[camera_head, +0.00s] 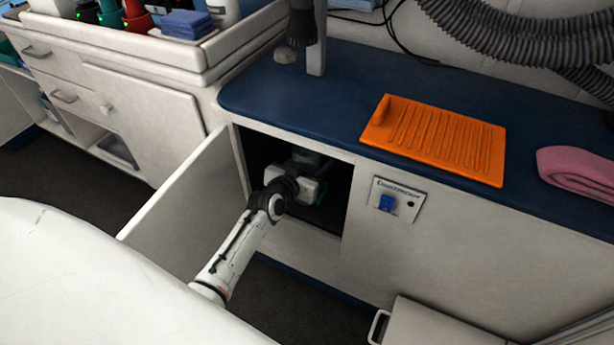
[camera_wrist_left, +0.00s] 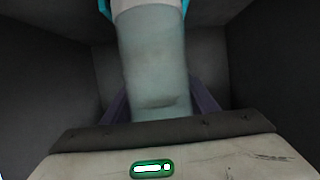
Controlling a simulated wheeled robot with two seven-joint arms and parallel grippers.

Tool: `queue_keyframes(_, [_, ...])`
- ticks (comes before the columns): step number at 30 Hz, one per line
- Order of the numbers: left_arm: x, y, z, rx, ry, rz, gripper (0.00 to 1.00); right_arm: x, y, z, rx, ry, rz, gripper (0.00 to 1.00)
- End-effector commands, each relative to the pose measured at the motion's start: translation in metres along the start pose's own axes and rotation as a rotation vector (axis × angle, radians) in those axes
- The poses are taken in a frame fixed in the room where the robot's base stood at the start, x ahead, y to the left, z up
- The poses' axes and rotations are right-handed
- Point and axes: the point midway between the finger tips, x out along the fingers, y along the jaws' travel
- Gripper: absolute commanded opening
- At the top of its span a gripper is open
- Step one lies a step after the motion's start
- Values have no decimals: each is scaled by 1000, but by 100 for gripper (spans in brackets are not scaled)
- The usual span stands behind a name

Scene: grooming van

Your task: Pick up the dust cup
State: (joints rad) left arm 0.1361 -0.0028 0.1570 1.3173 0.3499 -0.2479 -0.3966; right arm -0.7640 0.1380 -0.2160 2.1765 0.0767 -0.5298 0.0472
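The dust cup, a translucent grey-teal cylinder with a pale band at its far end, fills the middle of the left wrist view (camera_wrist_left: 153,65). My left gripper (camera_wrist_left: 147,10) reaches around it, with dark finger parts on both sides and teal tips beside the pale band. I cannot tell whether the fingers press on the cup. In the head view my left gripper (camera_head: 303,182) is inside the open cabinet (camera_head: 342,200) under the blue counter; its fingertips and most of the cup are hidden in shadow. My right gripper is not in view.
The cabinet door (camera_head: 185,200) stands open left of my arm. The cabinet walls are close around the gripper. On the blue counter (camera_head: 335,105) lie an orange ridged mat (camera_head: 435,138) and a pink towel (camera_head: 580,172). A panel with a blue switch (camera_head: 386,203) is right of the opening.

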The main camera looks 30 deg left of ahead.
Motion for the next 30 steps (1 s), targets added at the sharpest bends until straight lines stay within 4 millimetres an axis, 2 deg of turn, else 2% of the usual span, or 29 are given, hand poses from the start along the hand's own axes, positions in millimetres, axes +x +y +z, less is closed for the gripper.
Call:
queue_keyframes(3, [0,0,-1,0,2,0,31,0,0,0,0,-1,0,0])
queue_keyframes(11, [-1,0,-3,0,2,0,31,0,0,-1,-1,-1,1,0])
queue_keyframes(17, [-7,0,-21,-1,4,-1,31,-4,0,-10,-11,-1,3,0])
queue_keyframes(18, [-13,0,-12,0,-2,-1,31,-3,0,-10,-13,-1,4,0])
queue_keyframes(23, [-42,0,-2,2,-3,0,31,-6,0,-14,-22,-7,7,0])
queue_keyframes(30, [-99,0,18,1,-3,0,31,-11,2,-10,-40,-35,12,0])
